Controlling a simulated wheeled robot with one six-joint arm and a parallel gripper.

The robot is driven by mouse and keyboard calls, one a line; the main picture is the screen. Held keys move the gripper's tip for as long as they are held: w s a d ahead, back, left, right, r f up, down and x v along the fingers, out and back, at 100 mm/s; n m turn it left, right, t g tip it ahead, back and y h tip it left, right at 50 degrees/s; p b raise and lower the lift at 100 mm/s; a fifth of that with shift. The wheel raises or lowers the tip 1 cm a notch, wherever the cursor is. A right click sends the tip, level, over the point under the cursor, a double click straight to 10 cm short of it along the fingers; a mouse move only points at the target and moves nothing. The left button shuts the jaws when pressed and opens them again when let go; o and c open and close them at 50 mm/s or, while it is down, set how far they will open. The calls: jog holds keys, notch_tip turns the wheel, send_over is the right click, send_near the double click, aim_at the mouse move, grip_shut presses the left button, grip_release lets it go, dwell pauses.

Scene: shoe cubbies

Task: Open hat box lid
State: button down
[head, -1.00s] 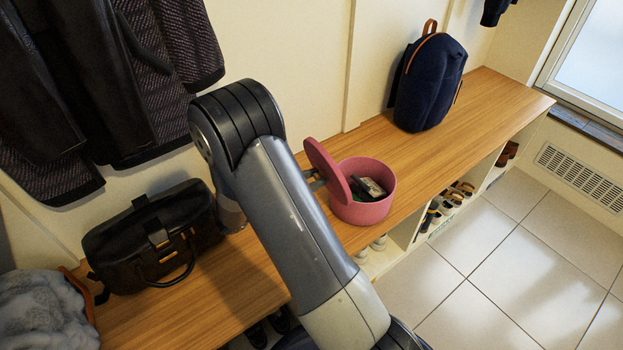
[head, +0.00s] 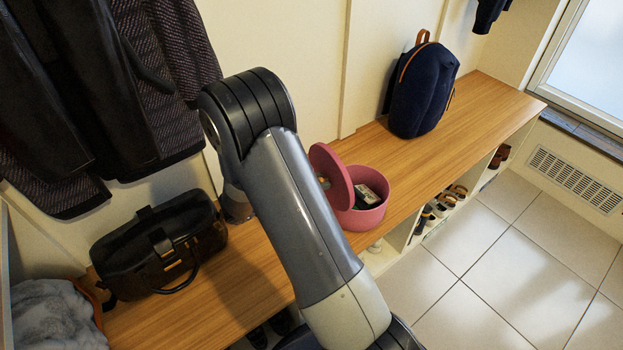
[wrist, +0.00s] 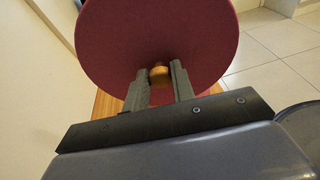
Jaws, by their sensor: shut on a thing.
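The pink round hat box (head: 367,217) stands on the wooden bench, its top open and dark and pale items showing inside. Its pink lid (head: 336,170) stands steeply tilted at the box's left rim; whether it is joined to the rim I cannot tell. In the wrist view the lid (wrist: 160,35) fills the upper middle as a dark red disc. My gripper (wrist: 160,77) is shut on the small tan lid knob (wrist: 159,73), one finger on each side. In the head view my arm hides most of the gripper.
A black handbag (head: 155,250) and a grey fuzzy item (head: 55,315) lie on the bench (head: 240,285) at left. A navy backpack (head: 423,90) stands at the back right. Dark coats hang above left. Shoes (head: 440,205) sit in cubbies below. Bench between box and backpack is clear.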

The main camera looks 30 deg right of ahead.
jog(key=shift+d, duration=0.1)
dwell(0.3)
jog(key=c, duration=1.2)
grip_release()
jog(key=p+v, duration=0.1)
jog(key=v, duration=1)
jog(key=shift+d+r+p, duration=0.1)
jog(key=shift+r+p, duration=0.05)
jog(key=shift+p, duration=0.25)
